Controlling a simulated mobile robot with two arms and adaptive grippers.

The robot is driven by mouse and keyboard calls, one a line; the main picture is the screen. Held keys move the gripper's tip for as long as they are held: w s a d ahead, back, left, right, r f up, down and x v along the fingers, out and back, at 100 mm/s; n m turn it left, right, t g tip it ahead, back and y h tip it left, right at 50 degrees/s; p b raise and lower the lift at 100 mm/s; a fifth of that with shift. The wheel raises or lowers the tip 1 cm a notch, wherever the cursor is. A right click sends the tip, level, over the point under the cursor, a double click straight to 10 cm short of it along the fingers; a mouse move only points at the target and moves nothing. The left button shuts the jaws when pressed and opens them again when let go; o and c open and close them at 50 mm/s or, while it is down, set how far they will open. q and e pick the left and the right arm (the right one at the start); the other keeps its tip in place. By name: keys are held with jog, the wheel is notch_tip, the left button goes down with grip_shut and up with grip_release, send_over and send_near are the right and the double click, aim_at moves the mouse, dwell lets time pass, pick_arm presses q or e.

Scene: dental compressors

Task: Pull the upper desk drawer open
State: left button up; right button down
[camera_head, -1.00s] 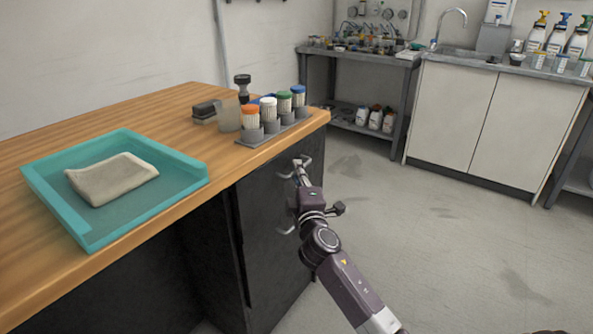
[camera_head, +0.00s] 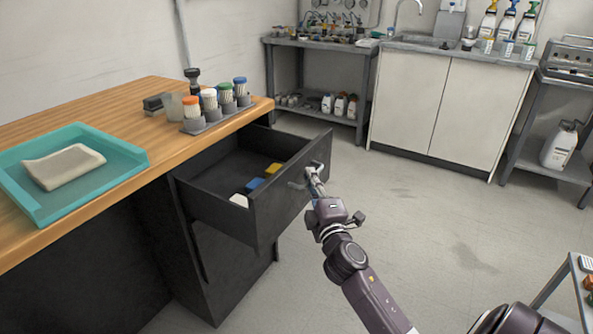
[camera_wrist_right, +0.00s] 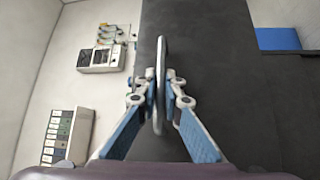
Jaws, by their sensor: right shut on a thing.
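The upper desk drawer (camera_head: 278,200) is pulled well out of the dark desk, below the wooden top. Inside lie a white, a blue and a yellow item (camera_head: 272,169). My right gripper (camera_head: 314,180) is at the handle on the drawer front. In the right wrist view the handle (camera_wrist_right: 161,75) stands between the two blue fingers of the gripper (camera_wrist_right: 160,100), which are shut on it. The dark drawer front (camera_wrist_right: 205,60) fills the middle of that view. My left gripper is not in view.
On the wooden desktop (camera_head: 110,105) are a teal tray (camera_head: 125,165) with a folded cloth and a rack (camera_head: 215,120) of colour-capped containers. A white cabinet (camera_head: 440,105) with a sink stands at the back. The floor right of the drawer is clear.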

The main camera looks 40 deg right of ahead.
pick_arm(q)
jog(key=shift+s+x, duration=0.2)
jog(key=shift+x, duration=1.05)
pick_arm(e)
jog(key=shift+s+d+f, duration=0.1)
jog(key=shift+s+d, duration=0.15)
jog(key=shift+s, duration=0.4)
jog(key=shift+s+d+r, duration=0.1)
jog(key=shift+s+d, duration=0.15)
jog(key=shift+s, duration=0.45)
jog(key=shift+s+d+f, duration=0.1)
jog(key=shift+s+d, duration=0.15)
jog(key=shift+s, duration=0.4)
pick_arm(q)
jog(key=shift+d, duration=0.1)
pick_arm(e)
jog(key=c, duration=2.1)
grip_release()
jog(key=v, duration=1.2)
